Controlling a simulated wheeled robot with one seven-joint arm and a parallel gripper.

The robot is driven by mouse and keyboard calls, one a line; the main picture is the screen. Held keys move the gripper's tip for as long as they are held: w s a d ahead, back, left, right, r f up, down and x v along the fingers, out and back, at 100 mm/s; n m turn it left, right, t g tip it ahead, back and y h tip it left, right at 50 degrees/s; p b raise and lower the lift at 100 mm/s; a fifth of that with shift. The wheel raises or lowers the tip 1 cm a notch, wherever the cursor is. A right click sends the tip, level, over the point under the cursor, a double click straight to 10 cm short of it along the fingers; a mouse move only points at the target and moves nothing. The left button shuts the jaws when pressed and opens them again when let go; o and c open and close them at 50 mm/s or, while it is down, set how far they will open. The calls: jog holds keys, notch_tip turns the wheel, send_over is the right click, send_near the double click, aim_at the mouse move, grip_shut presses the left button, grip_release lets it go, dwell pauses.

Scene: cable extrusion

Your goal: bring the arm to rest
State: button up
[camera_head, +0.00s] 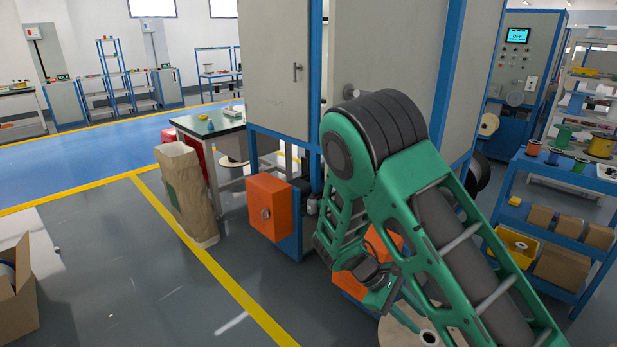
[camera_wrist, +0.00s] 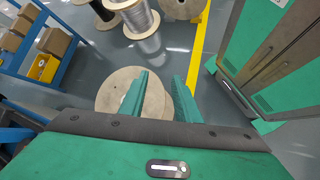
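My green arm is bent in the head view, its elbow high in front of a grey cabinet and its lower end hanging down. My gripper (camera_wrist: 163,77) shows in the wrist view as two green fingers with a clear gap between them. It is open and nothing is seen between the fingers. A wooden spool (camera_wrist: 120,75) is on the floor below, partly hidden behind the fingers. In the head view the gripper end is small and partly covered by my arm links.
The grey cabinet (camera_head: 275,70) with blue posts and an orange box (camera_head: 270,207) stand close to the arm. A blue shelf (camera_head: 552,226) with cartons is at right. A paper sack (camera_head: 186,195) and worktable (camera_head: 213,124) are left.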

jog(key=s+d+r+m+y, duration=0.3)
jog(key=s+d+r+m, duration=0.25)
jog(key=r, duration=0.25)
jog(key=s+d+r+m+y, duration=0.35)
jog(key=s+d+r, duration=0.2)
jog(key=r, duration=0.25)
jog(key=s+d+r+m+t+y, duration=0.1)
jog(key=s+r+m, duration=0.2)
jog(key=s, duration=0.4)
jog(key=s+d+r+m+t+y, duration=0.1)
jog(key=s+r+m, duration=0.2)
jog(key=s, duration=0.3)
jog(key=shift+s+d+r+m+t, duration=0.3)
jog(key=shift+s+r, duration=0.05)
jog(key=shift+r, duration=0.2)
jog(key=shift+y, duration=0.25)
jog(key=shift+w+f, duration=0.25)
jog(key=shift+w, duration=0.4)
